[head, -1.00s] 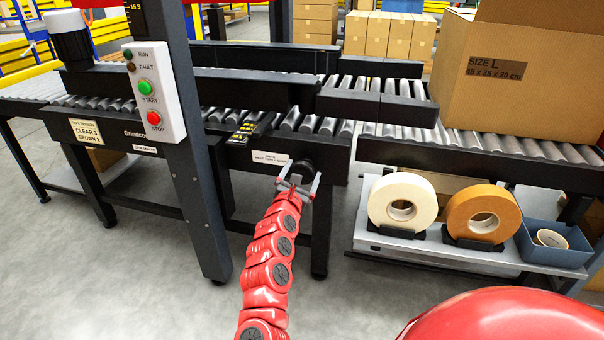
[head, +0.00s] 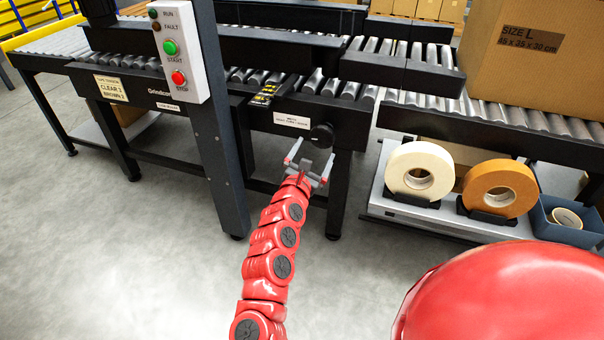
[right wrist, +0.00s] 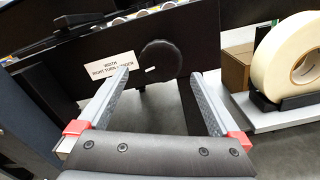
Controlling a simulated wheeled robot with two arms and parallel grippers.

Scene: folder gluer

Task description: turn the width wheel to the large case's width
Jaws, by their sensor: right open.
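The black width wheel (head: 322,135) is a round knob on the front rail of the machine, right of a white label. In the right wrist view the wheel (right wrist: 161,66) shows a small white mark, and the label (right wrist: 105,66) reads "WIDTH" with smaller text about a right turn. My right gripper (head: 309,165) is open and empty, just below and in front of the wheel, apart from it. The large case (head: 540,60), marked "SIZE L 45 x 35 x 30 cm", stands on the rollers at right. A black and yellow scale (head: 270,90) lies among the rollers. My left gripper is out of view.
A control box (head: 180,55) with green and red buttons is on the post (head: 222,130) left of the wheel. White tape (head: 420,172) and brown tape (head: 500,190) rolls stand on a low shelf at right, beside a blue bin (head: 570,222). The floor in front is clear.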

